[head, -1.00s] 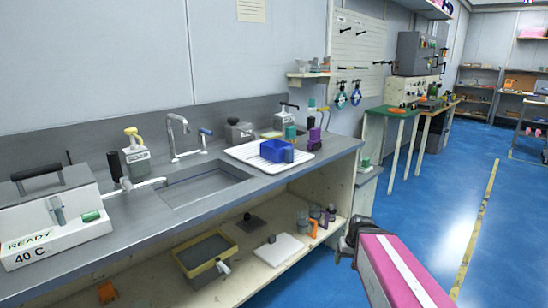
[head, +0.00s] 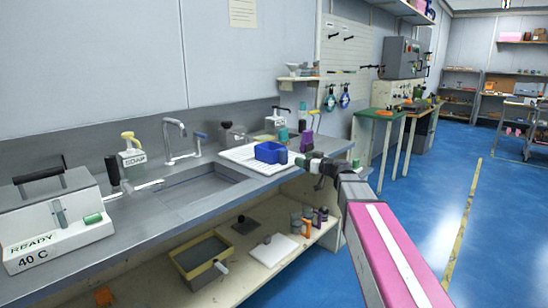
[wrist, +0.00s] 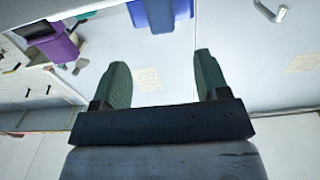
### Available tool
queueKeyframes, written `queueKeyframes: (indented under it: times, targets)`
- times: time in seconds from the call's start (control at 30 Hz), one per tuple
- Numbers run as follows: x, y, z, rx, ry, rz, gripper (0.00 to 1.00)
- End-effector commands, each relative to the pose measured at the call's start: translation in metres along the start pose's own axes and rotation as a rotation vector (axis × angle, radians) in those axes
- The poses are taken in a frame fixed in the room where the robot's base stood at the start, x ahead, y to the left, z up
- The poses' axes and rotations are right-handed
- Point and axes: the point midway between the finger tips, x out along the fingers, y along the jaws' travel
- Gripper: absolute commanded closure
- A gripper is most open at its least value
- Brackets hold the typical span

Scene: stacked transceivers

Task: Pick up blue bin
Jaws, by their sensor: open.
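The blue bin (head: 268,152) sits upright on the white ribbed tray (head: 240,157) to the right of the sink. My gripper (head: 299,161) is just right of the bin in the head view, at the counter's right front edge, and looks apart from it. In the wrist view the gripper (wrist: 163,76) is open, with two dark green fingers spread and nothing between them. The bin (wrist: 162,14) shows beyond the fingertips at the top edge of that view, partly cut off.
A purple container (head: 306,141) and a green-topped bottle (head: 303,116) stand behind the bin. The sink (head: 200,187) and tap (head: 176,138) are to its left. A soap dispenser (head: 129,150) stands farther left. Open floor (head: 420,190) lies to the right.

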Motion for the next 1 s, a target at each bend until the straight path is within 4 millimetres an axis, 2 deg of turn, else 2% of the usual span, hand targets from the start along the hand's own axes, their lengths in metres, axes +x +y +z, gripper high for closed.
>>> queueKeyframes:
  times: [0.33, 0.57, 0.83, 1.0]
  targets:
    - [0.047, 0.001, 0.0, 0.0, 0.001, -0.001, 0.32]
    - [0.06, 0.0, 0.002, 0.0, 0.0, -0.001, 0.32]
    - [0.097, -0.001, 0.005, -0.001, 0.0, -0.002, 0.32]
    - [0.106, -0.002, 0.005, 0.0, 0.0, 0.0, 0.32]
